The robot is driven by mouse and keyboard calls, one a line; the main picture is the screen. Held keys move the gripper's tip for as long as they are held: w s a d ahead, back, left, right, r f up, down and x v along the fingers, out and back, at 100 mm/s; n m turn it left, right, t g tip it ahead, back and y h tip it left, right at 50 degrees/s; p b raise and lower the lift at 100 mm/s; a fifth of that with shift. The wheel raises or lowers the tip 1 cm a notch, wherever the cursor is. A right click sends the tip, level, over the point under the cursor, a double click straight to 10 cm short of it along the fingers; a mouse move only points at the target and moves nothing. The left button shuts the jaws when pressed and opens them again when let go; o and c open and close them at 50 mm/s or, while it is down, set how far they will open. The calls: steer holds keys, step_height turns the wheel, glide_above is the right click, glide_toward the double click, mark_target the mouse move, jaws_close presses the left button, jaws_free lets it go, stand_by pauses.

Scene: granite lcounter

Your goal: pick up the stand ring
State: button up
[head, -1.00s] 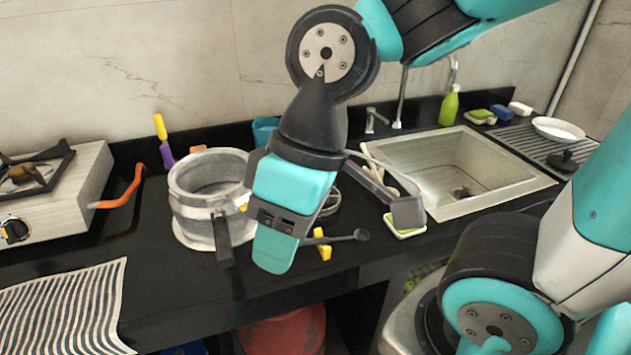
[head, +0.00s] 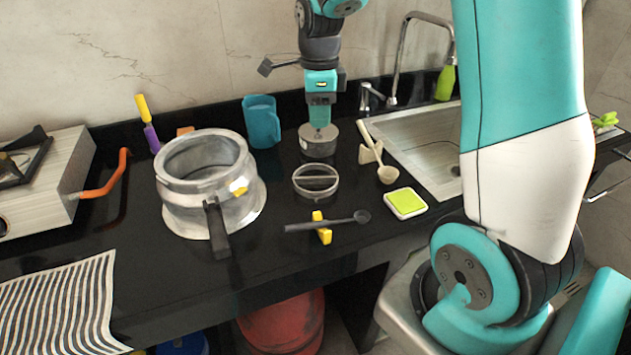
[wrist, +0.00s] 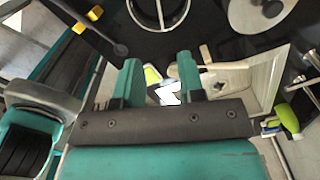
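The stand ring (head: 316,181) is a thin metal ring with a bar across it. It lies flat on the black counter, right of the pot, and shows cut off at the top of the wrist view (wrist: 161,12). My gripper (head: 319,118) is behind it in the head view, above or behind a round metal lid-like piece (head: 318,146). Seen side-on there, its fingers overlap. In the wrist view my gripper (wrist: 157,66) has its two teal fingers apart with nothing held between them. The ring is beyond the fingertips, not touched.
The metal pot (head: 207,187) stands left of the ring. A green sponge dish (head: 405,202) and pale spoon (head: 378,155) are right, near the sink (head: 425,140).

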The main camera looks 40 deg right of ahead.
glide_above(316, 178)
steer(key=f, duration=1.1)
steer(key=shift+d+f+p, duration=0.3)
steer(key=shift+d+f, duration=0.05)
steer(key=shift+f, duration=0.05)
steer(key=shift+w+a+f+p, duration=0.15)
steer(key=shift+f+p, duration=0.1)
steer(key=shift+f, duration=1.1)
steer(key=shift+a+f+p, duration=0.15)
steer(key=shift+f+p, duration=0.1)
steer(key=shift+f, duration=1.05)
jaws_close()
